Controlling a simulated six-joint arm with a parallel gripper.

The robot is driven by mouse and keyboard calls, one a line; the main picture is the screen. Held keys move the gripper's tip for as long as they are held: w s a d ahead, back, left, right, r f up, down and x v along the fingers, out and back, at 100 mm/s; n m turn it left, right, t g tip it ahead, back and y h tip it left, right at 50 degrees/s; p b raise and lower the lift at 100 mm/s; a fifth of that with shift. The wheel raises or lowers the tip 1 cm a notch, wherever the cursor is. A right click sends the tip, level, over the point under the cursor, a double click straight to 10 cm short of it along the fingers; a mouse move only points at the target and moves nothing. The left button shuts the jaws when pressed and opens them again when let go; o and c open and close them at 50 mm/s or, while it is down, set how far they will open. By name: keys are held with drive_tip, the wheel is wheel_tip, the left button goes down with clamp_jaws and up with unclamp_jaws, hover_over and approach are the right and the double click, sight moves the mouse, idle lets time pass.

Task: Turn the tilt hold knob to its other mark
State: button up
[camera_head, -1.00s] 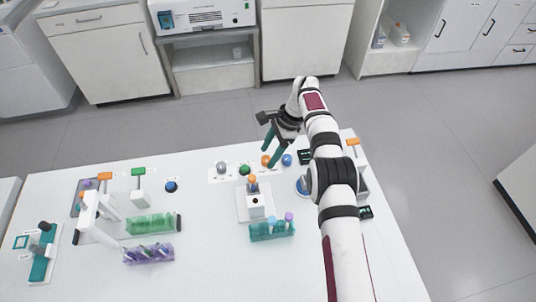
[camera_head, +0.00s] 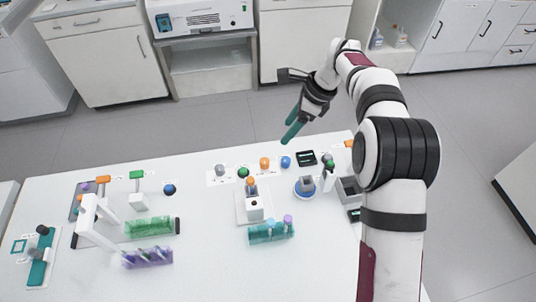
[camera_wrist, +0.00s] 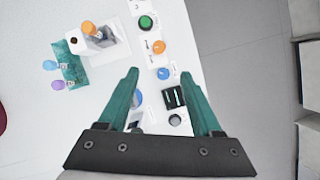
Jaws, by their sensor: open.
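Several round knobs line the back edge of the white table: grey (camera_head: 219,170), green (camera_head: 243,172), orange (camera_head: 264,162) and blue (camera_head: 286,161). A dark blue knob (camera_head: 170,188) stands apart at left. The labels are too small to read, so I cannot tell which is the tilt hold knob. My gripper (camera_head: 289,131) is open and empty, raised above the table's back edge near the blue knob. In the wrist view the green (camera_wrist: 147,22), orange (camera_wrist: 158,47) and blue (camera_wrist: 163,73) knobs show beyond or between my fingers (camera_wrist: 160,75).
A white block with an orange top (camera_head: 254,208) stands mid-table behind a teal tube rack (camera_head: 270,233). A black display (camera_head: 306,158), a blue round device (camera_head: 304,193) and a grey box (camera_head: 348,190) crowd the right. Green and purple racks, and a white stand (camera_head: 92,215), fill the left.

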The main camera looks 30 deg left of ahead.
sight(265, 160)
drive_tip(key=x, duration=1.5)
drive_tip(key=shift+s+a+f, duration=0.1)
drive_tip(key=shift+f, duration=0.15)
clamp_jaws()
